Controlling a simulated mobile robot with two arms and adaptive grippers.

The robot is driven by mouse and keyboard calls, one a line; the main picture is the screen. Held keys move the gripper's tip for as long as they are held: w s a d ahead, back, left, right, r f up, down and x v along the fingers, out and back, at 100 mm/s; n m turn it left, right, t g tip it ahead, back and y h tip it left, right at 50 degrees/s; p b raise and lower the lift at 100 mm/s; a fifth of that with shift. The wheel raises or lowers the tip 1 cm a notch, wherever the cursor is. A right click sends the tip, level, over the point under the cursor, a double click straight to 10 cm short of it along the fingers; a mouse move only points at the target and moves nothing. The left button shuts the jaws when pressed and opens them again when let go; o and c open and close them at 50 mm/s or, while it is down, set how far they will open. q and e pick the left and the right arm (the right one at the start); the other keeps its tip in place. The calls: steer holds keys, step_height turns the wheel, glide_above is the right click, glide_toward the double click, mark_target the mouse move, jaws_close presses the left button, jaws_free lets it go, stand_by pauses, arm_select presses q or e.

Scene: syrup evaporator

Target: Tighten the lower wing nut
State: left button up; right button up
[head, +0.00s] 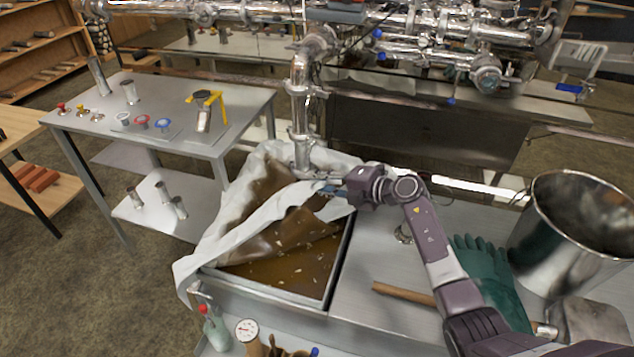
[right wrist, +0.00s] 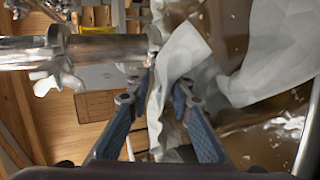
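A vertical steel pipe (head: 301,105) with clamps stands over the cloth-covered pan in the head view. The wing nuts are too small to tell there. In the right wrist view, a steel pipe (right wrist: 105,48) lies across the left, and a pale metal wing nut (right wrist: 58,80) sits on its clamp; I cannot tell whether it is the lower one. My right gripper (head: 328,189) is beside the pipe's lower end. In the right wrist view its blue-padded fingers (right wrist: 164,84) are apart, with white cloth showing between them, and they are clear of the wing nut. My left gripper is out of view.
White cloth (head: 225,222) drapes over a pan (head: 342,262) of brown syrup. Green gloves (head: 490,275), a wooden handle (head: 403,293) and a steel pot (head: 575,225) are at the right. A metal side table (head: 180,90) holds small fittings at the left.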

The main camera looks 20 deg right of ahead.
steer(key=shift+o, duration=0.5)
steer(key=v, duration=0.7)
steer(key=shift+s, duration=0.15)
steer(key=shift+d, duration=0.15)
